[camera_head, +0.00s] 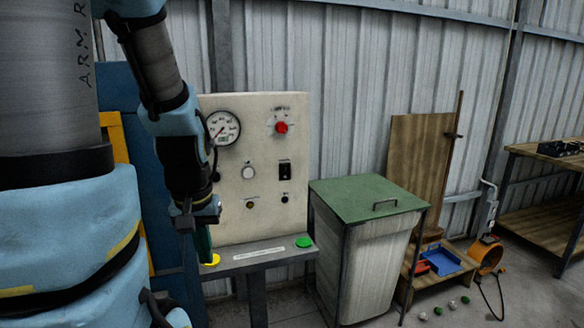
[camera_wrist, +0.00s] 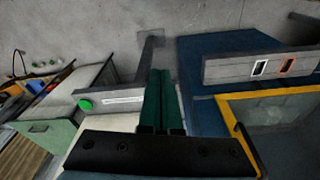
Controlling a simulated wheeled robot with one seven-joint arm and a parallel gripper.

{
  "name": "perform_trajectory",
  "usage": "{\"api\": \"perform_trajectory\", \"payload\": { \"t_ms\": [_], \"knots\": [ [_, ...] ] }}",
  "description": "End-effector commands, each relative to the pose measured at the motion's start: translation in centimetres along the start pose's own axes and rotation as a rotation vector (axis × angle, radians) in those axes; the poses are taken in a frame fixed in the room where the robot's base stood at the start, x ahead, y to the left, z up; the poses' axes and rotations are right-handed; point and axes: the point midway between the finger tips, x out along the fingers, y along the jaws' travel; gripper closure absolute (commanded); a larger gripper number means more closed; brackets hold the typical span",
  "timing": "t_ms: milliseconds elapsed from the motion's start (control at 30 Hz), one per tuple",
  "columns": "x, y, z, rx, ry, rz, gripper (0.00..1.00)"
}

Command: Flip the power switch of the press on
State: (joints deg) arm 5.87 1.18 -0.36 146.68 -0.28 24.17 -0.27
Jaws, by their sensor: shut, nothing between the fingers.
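A cream control panel (camera_head: 265,225) stands upright left of centre in the head view. It carries a black rocker switch (camera_head: 285,172), a red knob (camera_head: 281,127), a gauge (camera_head: 223,128), a white button (camera_head: 248,172) and a small black toggle (camera_head: 285,198). Their labels are too small to read, and I cannot tell the rocker's position. My gripper (camera_head: 205,250) points down at the panel's lower left, apart from the switch. Its green fingers (camera_wrist: 162,80) are together and empty in the wrist view. The panel's face is not clearly visible there.
A narrow shelf below the panel bears a green button (camera_head: 304,242) and a yellow one (camera_head: 211,260). A green-lidded bin (camera_head: 365,200) stands to the right. A blue machine with a yellow frame (camera_wrist: 236,108) and a grey bar with white and orange rectangles (camera_wrist: 225,70) lie right in the wrist view.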

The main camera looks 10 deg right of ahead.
Motion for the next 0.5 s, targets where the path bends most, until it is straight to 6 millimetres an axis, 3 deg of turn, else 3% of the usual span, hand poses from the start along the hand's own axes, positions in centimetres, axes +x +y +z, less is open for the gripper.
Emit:
{"api": "perform_trajectory", "payload": {
  "t_ms": [67, 167, 267, 367, 500],
  "knots": [
    [0.1, 0.2, -0.2, 0.039, 0.003, -0.003, 1.0],
    [0.4, 1.2, -1.3, 0.232, 0.014, -0.023, 1.0],
    [0.5, 3.2, -3.4, 0.618, 0.034, -0.077, 1.0],
    [-0.1, 6.3, -6.3, 1.131, 0.052, -0.185, 1.0],
    [-2.8, 11.4, -10.1, 1.83, 0.044, -0.423, 1.0]
  ]
}}
